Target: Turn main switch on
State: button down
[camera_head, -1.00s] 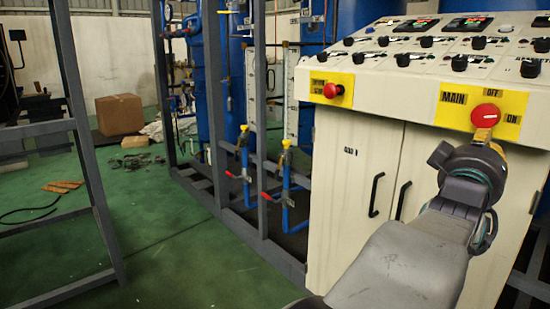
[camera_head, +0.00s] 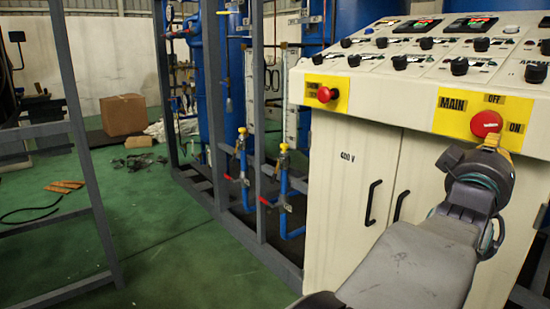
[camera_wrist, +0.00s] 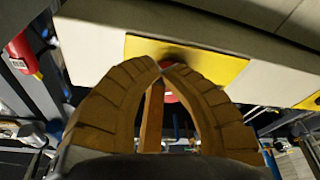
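The main switch is a red round knob (camera_head: 486,123) on a yellow plate (camera_head: 452,120) lettered MAIN, OFF and ON, at the right front of the cream control cabinet. My gripper is mostly hidden behind my wrist in the head view, with a bit of orange finger just below the knob. In the wrist view, the orange-brown fingers of my gripper (camera_wrist: 162,68) come together at their tips in front of the yellow plate (camera_wrist: 222,68). A bit of red (camera_wrist: 170,97) shows between the fingers, probably the knob. I cannot tell whether the fingers touch it.
A second red knob (camera_head: 324,94) sits on another yellow plate to the left. The sloped panel above holds several black knobs. The cabinet doors (camera_head: 340,170) have black handles. A metal frame with blue pipes stands to the left, and green floor (camera_head: 170,250) is open there.

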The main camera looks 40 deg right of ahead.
jog(key=shift+d, duration=0.65)
jog(key=shift+s+f+b, duration=0.15)
jog(key=shift+f+b, duration=0.2)
jog(key=shift+b, duration=1.2)
jog(key=c, duration=2)
grip_release()
jog(key=shift+r, duration=0.1)
